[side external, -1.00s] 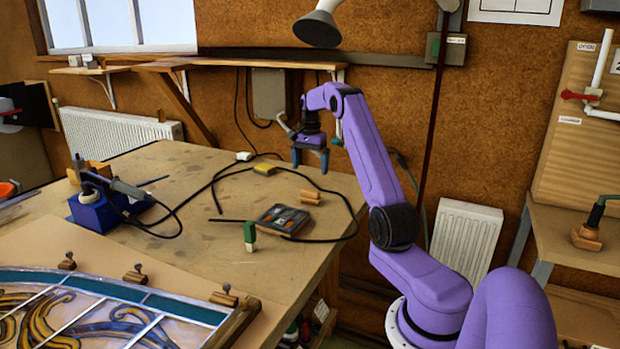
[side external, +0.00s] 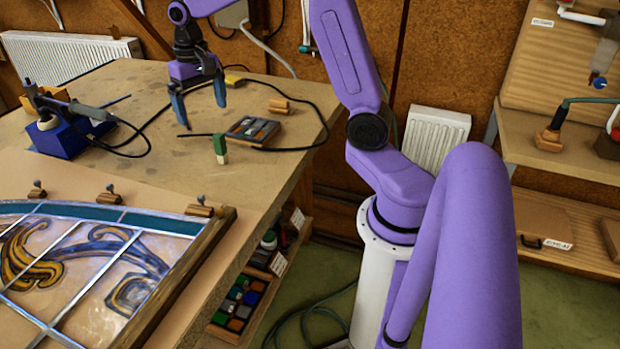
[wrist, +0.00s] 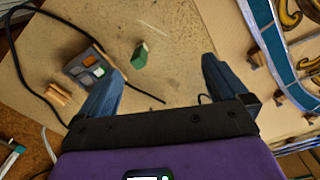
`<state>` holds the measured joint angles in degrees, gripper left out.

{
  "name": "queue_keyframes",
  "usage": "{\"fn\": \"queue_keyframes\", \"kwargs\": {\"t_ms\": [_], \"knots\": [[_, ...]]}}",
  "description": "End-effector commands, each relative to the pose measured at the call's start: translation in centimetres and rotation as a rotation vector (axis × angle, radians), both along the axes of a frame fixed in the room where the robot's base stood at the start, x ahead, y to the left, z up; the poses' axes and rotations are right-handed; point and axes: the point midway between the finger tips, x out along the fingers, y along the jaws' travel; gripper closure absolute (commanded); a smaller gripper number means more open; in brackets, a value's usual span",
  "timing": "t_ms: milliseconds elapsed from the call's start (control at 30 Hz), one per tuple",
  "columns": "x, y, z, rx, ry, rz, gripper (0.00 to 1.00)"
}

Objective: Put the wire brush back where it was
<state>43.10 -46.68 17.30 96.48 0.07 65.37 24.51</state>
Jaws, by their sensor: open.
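My gripper (side external: 199,100) is open and empty above the workbench (side external: 185,175), its two blue fingers pointing down. In the wrist view the fingers (wrist: 163,68) are spread wide with bare bench between them. I cannot pick out a wire brush with certainty in either view. A green block with a pale base (side external: 220,148) stands upright on the bench below and right of the fingers; it also shows in the wrist view (wrist: 140,55). A wooden piece (side external: 279,105), too small to identify, lies farther right.
A tray of coloured pieces (side external: 252,131) lies with a black cable around it. A blue soldering stand (side external: 70,138) is at left. The leaded panel (side external: 95,262) fills the front, edged by wooden clamps. A side shelf (side external: 560,165) at right holds wood-based tools.

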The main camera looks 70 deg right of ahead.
Motion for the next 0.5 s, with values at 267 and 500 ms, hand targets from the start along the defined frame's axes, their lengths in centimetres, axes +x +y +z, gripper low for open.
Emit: {"fn": "queue_keyframes", "kwargs": {"t_ms": [267,500], "knots": [[-9.4,9.6,0.0,-0.001,-0.007,0.492,0.00],[-18.9,13.2,-1.0,-0.001,-0.013,0.911,0.00]]}}
